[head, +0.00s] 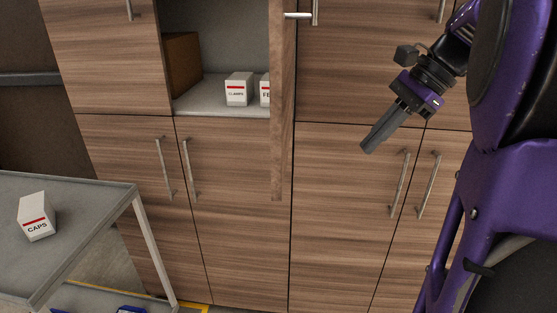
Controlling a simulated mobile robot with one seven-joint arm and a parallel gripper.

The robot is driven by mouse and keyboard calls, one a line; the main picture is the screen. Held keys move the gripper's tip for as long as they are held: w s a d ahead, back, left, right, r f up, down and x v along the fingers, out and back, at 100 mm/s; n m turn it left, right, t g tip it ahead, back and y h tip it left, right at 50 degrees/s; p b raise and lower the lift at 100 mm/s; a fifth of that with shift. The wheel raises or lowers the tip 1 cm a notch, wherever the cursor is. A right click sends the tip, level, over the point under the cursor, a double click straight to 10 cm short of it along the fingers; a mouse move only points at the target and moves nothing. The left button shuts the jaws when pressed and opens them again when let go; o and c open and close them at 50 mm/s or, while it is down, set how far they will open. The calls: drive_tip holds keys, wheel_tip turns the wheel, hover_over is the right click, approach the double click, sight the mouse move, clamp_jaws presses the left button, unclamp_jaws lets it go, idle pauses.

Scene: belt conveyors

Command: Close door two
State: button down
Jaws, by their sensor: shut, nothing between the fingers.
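A wooden cabinet door (282,110) stands open, seen nearly edge-on, swung out toward me at the right side of an open compartment (215,55). Its metal handle (315,12) sticks out to the right near the top of the picture. No number shows on any door, so I cannot tell which one is door two. The other doors in view look shut. My gripper (367,148) is shut and empty. It appears to the right of the open door, in front of the cabinet's right part, touching nothing visible.
The compartment holds a brown box (182,65) and two white boxes, one marked CLAMPS (238,88); the other (265,91) is partly hidden by the open door. A grey cart (85,210) with a CAPS box (36,217) stands at lower left.

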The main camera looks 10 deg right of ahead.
drive_tip(key=w+a+f+m+y+b, duration=0.2)
drive_tip(key=a+f, duration=0.5)
drive_tip(key=a, duration=0.5)
drive_tip(key=shift+w+a+f+m+t+b, duration=0.4)
drive_tip(key=shift+w+m, duration=0.3)
drive_tip(key=shift+m, duration=0.6)
drive_tip(key=shift+d+r, duration=0.15)
